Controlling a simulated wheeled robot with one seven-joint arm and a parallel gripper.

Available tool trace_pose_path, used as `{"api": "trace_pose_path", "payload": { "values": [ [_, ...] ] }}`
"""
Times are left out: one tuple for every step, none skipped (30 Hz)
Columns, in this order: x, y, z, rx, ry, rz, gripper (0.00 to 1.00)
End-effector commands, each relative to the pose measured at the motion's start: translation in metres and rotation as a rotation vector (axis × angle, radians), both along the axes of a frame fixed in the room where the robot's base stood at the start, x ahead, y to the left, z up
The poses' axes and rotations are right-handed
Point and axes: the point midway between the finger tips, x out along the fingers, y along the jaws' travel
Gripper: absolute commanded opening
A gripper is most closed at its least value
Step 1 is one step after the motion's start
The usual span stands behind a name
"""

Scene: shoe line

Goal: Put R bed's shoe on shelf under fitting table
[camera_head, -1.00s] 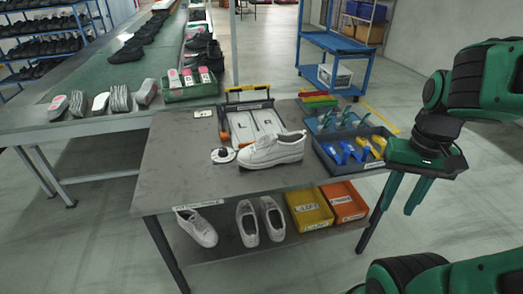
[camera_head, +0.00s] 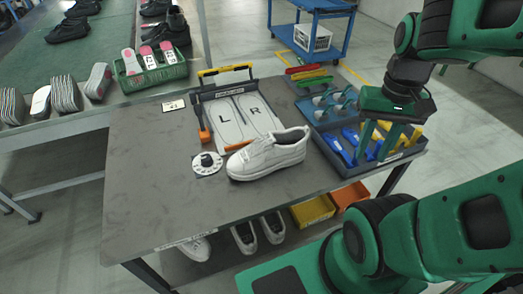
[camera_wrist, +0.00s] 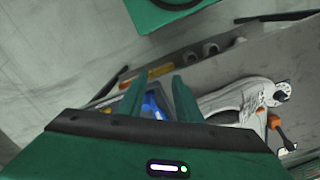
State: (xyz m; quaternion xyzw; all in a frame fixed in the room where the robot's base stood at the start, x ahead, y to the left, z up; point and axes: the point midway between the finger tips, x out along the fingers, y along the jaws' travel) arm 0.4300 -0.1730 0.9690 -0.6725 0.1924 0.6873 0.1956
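A white lace-up shoe (camera_head: 268,154) lies on the grey fitting table (camera_head: 150,190), its toe to the lower left and its heel to the right. It overlaps the lower edge of the fitting board (camera_head: 240,118) marked L and R, near the R bed. The shelf is under the table and mostly hidden; white shoes (camera_head: 258,232) show there. My gripper (camera_head: 375,155) is open and empty above the grey tray, right of the shoe. In the wrist view, the fingers (camera_wrist: 160,98) stand apart, and the shoe (camera_wrist: 238,102) is to their right.
The grey tray (camera_head: 398,155) holds blue and yellow tools. A round dial (camera_head: 207,163) and an orange-handled tool (camera_head: 204,135) lie left of the shoe. Yellow (camera_head: 312,211) and orange (camera_head: 350,193) bins stand below. The table's front left is clear.

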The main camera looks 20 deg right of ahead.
Motion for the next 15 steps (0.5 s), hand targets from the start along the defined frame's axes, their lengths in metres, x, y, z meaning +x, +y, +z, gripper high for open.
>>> {"api": "trace_pose_path", "payload": {
  "values": [
    [0.000,0.000,0.000,0.000,0.000,0.000,0.31],
    [0.000,0.000,0.000,0.000,0.000,0.000,0.31],
    [0.000,0.000,0.000,0.000,0.000,0.000,0.31],
    [0.000,0.000,0.000,0.000,0.000,0.000,0.31],
    [0.000,0.000,0.000,0.000,0.000,0.000,0.31],
    [0.000,0.000,0.000,0.000,0.000,0.000,0.31],
    [0.000,0.000,0.000,0.000,0.000,0.000,0.31],
    [0.000,0.000,0.000,0.000,0.000,0.000,0.38],
    [-0.002,0.000,0.001,0.001,-0.003,-0.001,0.48],
    [-0.009,0.001,0.004,0.002,-0.010,-0.004,0.55],
    [-0.009,0.001,0.005,0.003,-0.014,-0.009,0.62],
    [-0.006,0.001,0.005,0.007,-0.013,-0.022,0.72],
    [-0.002,0.002,0.005,0.011,-0.012,-0.031,0.79],
    [0.004,0.002,0.005,0.015,-0.010,-0.045,0.86],
    [0.012,0.004,0.004,0.026,-0.005,-0.069,0.94]
  ]
}}
